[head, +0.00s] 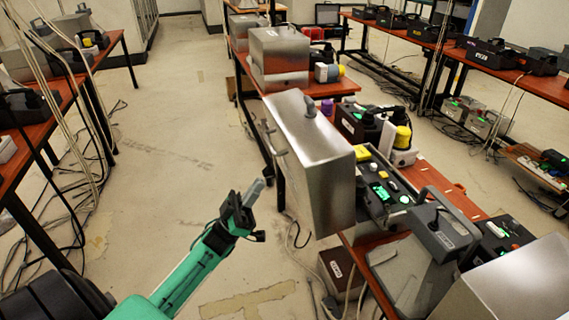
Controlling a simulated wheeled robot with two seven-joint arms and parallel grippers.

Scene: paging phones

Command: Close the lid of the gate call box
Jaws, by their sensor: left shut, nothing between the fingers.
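A large silver metal cover with a small grey handle on top (315,160) stands upright at the middle, jutting past the left edge of the table. It appears to be the open lid of the gate call box. A dark panel with green lit buttons and knobs (382,191) lies right beside it, partly hidden by the cover. The hinge between them cannot be made out. My left gripper (257,189) is shut and empty, over the floor aisle to the left of the cover and apart from it. My right gripper is not in view.
A grey handled device (440,228) and another silver box (520,285) are at the lower right. A closed silver box (279,58) stands farther back. Cables hang below the table. The aisle floor (180,150) is clear.

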